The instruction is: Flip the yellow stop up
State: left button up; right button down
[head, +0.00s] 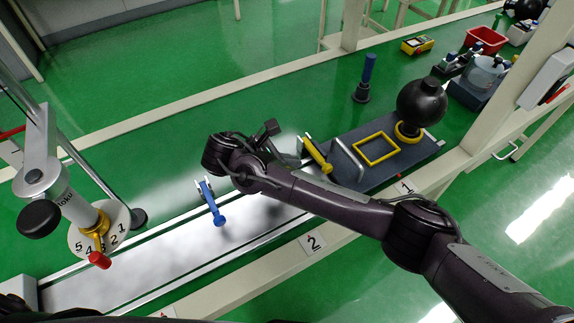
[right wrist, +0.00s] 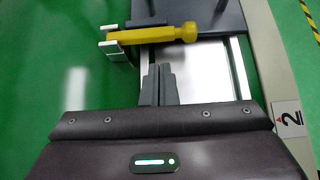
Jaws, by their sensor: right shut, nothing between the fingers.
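The yellow stop (head: 317,156) is a bar with a knob at one end, hinged in a metal bracket at the far edge of the rail. It appears to lie flat across the rail. In the right wrist view the yellow stop (right wrist: 152,35) runs left to right, knob at the right. My right gripper (right wrist: 160,70) is shut and empty, its tips pointing at the middle of the bar with a small visible gap. In the head view its fingers are hard to make out beside the dark wrist. My left gripper is not in view.
A blue stop (head: 211,202) lies across the silver rail (head: 150,262) on the left. A dark plate (head: 408,155) with a yellow square frame (head: 376,149) and black ball (head: 421,101) lies beyond the yellow stop. A numbered dial (head: 100,235) stands at left.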

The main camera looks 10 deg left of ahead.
aim_at(309, 162)
jog(key=shift+b+x, duration=0.55)
jog(key=shift+x, duration=0.5)
jog(key=x, duration=0.3)
jog(key=shift+w+d, duration=0.15)
jog(key=shift+w+d+f, duration=0.15)
jog(key=shift+d+f, duration=0.1)
jog(key=shift+w+d+f, duration=0.1)
jog(key=shift+d+f, duration=0.05)
jog(key=shift+f, duration=0.05)
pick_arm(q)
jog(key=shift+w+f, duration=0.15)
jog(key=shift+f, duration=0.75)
pick_arm(e)
jog(key=shift+w, duration=0.15)
